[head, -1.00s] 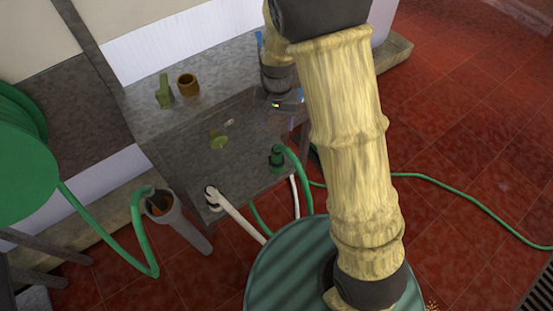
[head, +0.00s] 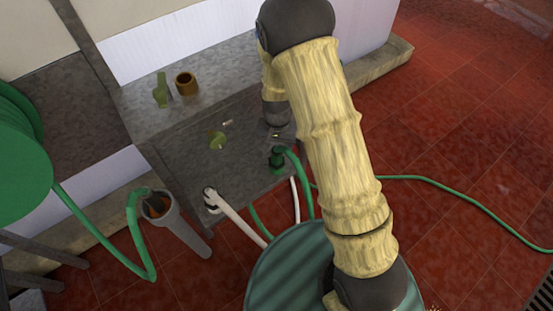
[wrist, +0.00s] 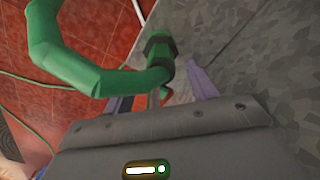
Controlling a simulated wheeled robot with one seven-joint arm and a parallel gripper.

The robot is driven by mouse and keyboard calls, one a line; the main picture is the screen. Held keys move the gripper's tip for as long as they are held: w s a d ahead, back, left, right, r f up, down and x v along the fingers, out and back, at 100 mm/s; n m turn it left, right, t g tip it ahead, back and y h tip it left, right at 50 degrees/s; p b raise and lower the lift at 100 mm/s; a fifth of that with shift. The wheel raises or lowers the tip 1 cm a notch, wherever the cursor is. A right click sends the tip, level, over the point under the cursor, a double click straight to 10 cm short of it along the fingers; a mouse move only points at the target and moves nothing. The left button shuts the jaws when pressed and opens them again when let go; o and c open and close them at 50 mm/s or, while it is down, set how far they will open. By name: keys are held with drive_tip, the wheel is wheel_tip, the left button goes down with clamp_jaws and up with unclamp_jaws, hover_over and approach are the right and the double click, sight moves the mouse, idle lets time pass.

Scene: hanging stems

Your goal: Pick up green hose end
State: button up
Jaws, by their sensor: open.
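The green hose end (head: 277,157) is a dark green fitting at the grey bench's front, with a green hose curving down from it. In the wrist view the hose end (wrist: 159,47) lies just ahead of my gripper (wrist: 160,90), roughly in line with the gap between its two purple fingers. The fingers are apart and hold nothing. In the head view my gripper (head: 279,133) is small and partly hidden, just above the fitting. I cannot tell whether a finger touches the hose.
Another green hose (head: 135,240) from the reel (head: 22,160) ends in a grey tube (head: 180,228). A green object (head: 161,90) and a brown ring (head: 186,83) sit on top.

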sight(276, 161)
wheel_tip(276, 161, down, 5)
drive_tip(key=shift+a+f+b, duration=0.1)
drive_tip(key=shift+b, duration=0.35)
idle(0.6)
drive_tip(key=c, duration=1.1)
